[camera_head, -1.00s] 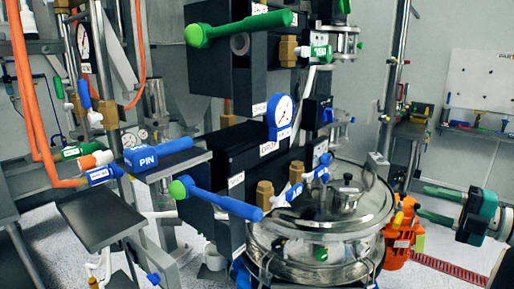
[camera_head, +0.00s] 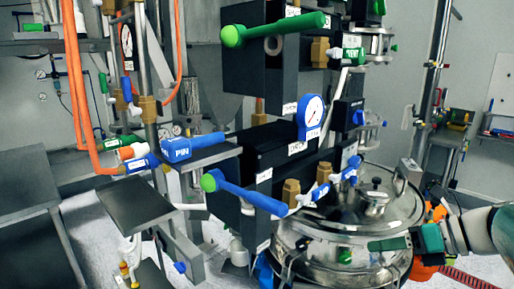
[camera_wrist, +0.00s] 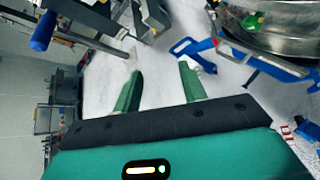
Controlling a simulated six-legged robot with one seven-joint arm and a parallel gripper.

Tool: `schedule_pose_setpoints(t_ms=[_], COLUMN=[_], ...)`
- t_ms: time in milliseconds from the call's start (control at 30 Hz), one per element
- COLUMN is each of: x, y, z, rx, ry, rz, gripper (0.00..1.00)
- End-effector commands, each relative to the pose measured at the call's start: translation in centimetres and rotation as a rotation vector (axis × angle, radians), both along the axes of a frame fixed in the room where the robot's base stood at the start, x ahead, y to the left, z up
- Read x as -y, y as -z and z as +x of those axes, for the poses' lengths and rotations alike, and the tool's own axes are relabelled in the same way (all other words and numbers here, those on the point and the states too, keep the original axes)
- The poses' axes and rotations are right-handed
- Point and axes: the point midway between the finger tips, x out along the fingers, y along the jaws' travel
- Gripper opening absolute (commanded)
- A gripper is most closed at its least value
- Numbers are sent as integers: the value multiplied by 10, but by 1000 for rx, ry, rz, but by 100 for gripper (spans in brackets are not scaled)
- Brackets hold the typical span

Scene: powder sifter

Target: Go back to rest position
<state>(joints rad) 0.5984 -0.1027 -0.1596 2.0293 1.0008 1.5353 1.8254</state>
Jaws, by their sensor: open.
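My gripper (camera_head: 375,243) shows at the lower right of the head view, its green fingers pointing left across the front of the steel vessel (camera_head: 378,212). I cannot tell whether it touches the vessel. In the wrist view my gripper (camera_wrist: 161,74) is open, with two green fingers apart and only floor between them. It holds nothing. The vessel also shows at the top right of the wrist view (camera_wrist: 280,28).
A blue PIN block (camera_head: 180,150) sits on a metal shelf at left. Orange hoses (camera_head: 76,90) hang at left. Pale floor (camera_wrist: 160,60) lies below my gripper.

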Motion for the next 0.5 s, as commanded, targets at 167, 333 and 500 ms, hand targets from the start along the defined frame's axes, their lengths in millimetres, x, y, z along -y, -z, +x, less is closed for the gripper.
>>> schedule_pose_setpoints(t_ms=[167,333,500], x=[-60,-93,-111], y=[28,53,72], z=[-29,-60,-86], rx=[239,496,771], ry=[-392,-834,-1337], rz=[-428,-810,-1161], gripper=[42,42,42])
